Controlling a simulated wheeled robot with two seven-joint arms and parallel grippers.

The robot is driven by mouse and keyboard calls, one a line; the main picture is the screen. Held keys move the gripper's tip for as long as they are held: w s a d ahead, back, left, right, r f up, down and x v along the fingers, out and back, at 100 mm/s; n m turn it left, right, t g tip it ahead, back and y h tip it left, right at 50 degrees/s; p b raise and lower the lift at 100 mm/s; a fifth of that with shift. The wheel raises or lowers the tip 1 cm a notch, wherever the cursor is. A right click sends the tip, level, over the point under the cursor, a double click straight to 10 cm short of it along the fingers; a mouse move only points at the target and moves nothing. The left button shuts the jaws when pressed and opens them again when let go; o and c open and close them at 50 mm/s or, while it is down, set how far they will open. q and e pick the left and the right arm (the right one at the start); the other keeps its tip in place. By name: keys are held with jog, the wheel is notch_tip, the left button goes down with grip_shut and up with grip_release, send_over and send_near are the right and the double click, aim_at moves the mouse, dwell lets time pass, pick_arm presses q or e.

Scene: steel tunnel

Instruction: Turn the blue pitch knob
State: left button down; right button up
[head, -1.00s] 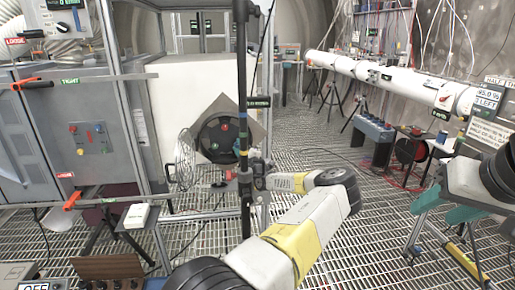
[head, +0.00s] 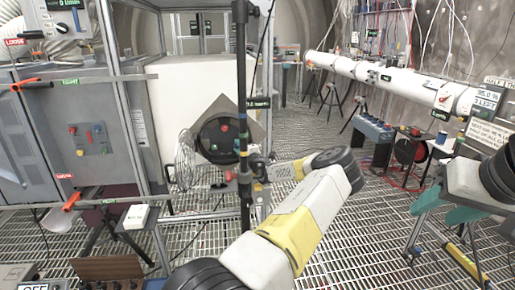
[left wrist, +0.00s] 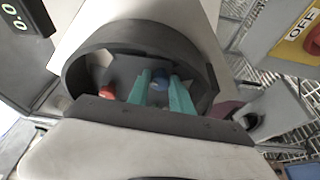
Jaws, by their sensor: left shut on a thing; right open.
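The blue knob (left wrist: 160,77) shows in the left wrist view inside a dark round housing (left wrist: 84,62). The teal fingers of my left gripper (left wrist: 160,88) stand one on each side of it, shut on it. A red knob (left wrist: 107,91) sits to the left in the same housing. In the head view, the dark round panel (head: 214,140) with a red knob (head: 224,127) is left of a black pole; I cannot make out the blue knob there. My left gripper is mostly hidden near the pole. My right gripper (head: 444,207) is open and empty at the right.
The black upright pole (head: 244,70) stands before the panel's right edge. Grey cabinets (head: 90,130) stand left; the grated floor (head: 325,225) is open in the middle.

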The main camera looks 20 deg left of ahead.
pick_arm(q)
jog(key=c, duration=1.1)
grip_release()
jog(key=shift+c, duration=0.2)
jog(key=v, duration=0.8)
jog(key=shift+f, duration=0.1)
